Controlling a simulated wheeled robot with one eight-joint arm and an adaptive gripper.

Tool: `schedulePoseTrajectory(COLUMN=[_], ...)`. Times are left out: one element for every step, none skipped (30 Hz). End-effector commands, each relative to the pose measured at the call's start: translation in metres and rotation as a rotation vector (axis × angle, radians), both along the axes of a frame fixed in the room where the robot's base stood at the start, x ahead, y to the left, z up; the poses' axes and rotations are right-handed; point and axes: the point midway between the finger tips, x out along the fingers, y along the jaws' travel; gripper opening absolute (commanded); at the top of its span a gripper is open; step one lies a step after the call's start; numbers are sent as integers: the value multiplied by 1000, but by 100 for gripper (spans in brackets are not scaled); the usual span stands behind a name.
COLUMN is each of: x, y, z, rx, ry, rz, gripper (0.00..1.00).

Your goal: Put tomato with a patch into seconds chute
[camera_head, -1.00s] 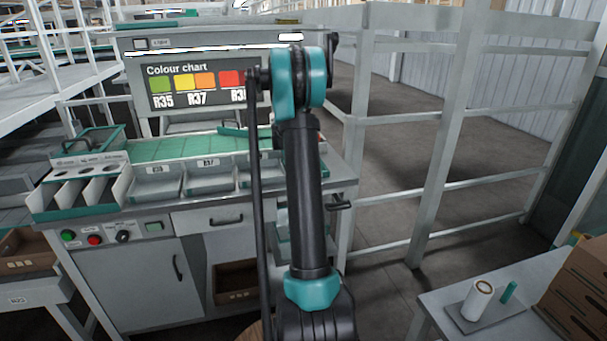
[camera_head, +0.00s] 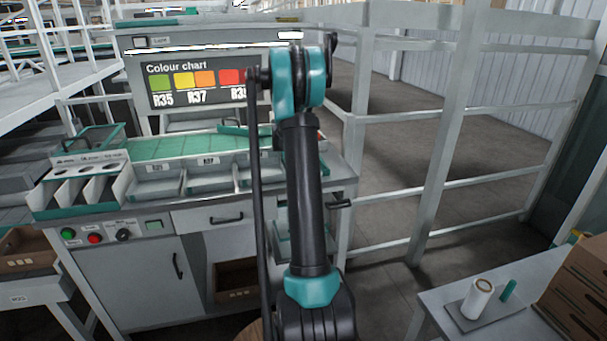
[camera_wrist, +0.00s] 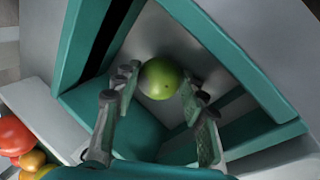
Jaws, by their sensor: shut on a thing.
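In the wrist view a round green tomato (camera_wrist: 159,78) sits between the fingertips of my gripper (camera_wrist: 160,84), which is shut on it. No patch can be made out on the side that shows. Behind the tomato is a pale grey surface framed by teal edges; I cannot tell whether the tomato touches it. In the head view a grey unit with several slots and small labels (camera_head: 92,159) stands at the left end of the bench; the labels are too small to read. My gripper and the tomato are hidden behind my arm there.
Red and orange tomatoes (camera_wrist: 17,138) lie at the left edge of the wrist view. Grey bins (camera_head: 157,182) line the bench front below a colour chart (camera_head: 197,84). A metal railing (camera_head: 440,150) stands to the right, and a side table (camera_head: 455,312) at lower right.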

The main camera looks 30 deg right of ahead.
Motion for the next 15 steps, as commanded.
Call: schedulePoseTrajectory(x=[0, 0, 0, 0, 0, 0, 0, 0, 0, 0, 0, 0, 0, 0, 0], y=[0, 0, 0, 0, 0, 0, 0, 0, 0, 0, 0, 0, 0, 0, 0], z=[-1, -1, -2, -2, -2, -3, -3, -3, -3, -3, -3, -3, -3, -3, -2], rx=[0, 0, 0, 0, 0, 0, 0, 0, 0, 0, 0, 0, 0, 0, 0], ry=[0, 0, 0, 0, 0, 0, 0, 0, 0, 0, 0, 0, 0, 0, 0], rz=[0, 0, 0, 0, 0, 0, 0, 0, 0, 0, 0, 0, 0, 0, 0], gripper=[28, 28, 28, 28, 28, 28, 45, 49, 54, 58, 62, 66, 66, 66, 66])
